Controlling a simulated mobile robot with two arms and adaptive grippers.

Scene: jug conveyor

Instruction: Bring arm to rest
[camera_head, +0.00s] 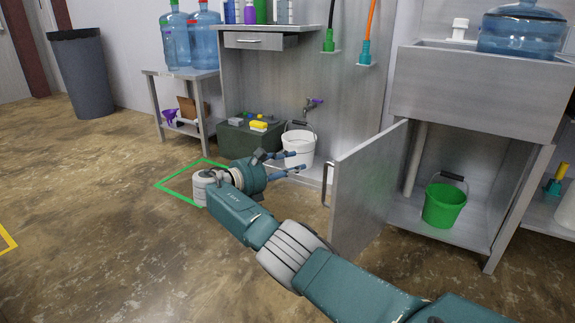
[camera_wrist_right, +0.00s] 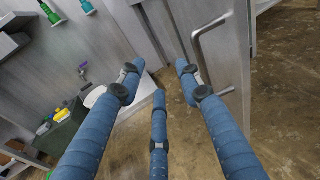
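My right arm (camera_head: 290,255) reaches in from the lower right of the head view. Its gripper (camera_head: 290,163) is open and empty, in front of the white bucket and left of the open cabinet door (camera_head: 365,190). In the right wrist view the blue fingers (camera_wrist_right: 160,85) are spread with nothing between them, and the door's handle (camera_wrist_right: 197,50) shows beyond them at the upper right. I cannot see a finger touching the door. My left gripper is in neither view.
A green bucket (camera_head: 443,206) stands inside the open cabinet under the sink (camera_head: 480,90). A white bucket (camera_head: 299,146) and a dark green crate (camera_head: 243,142) stand at the back. A water jug (camera_head: 520,30) rests on the sink.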

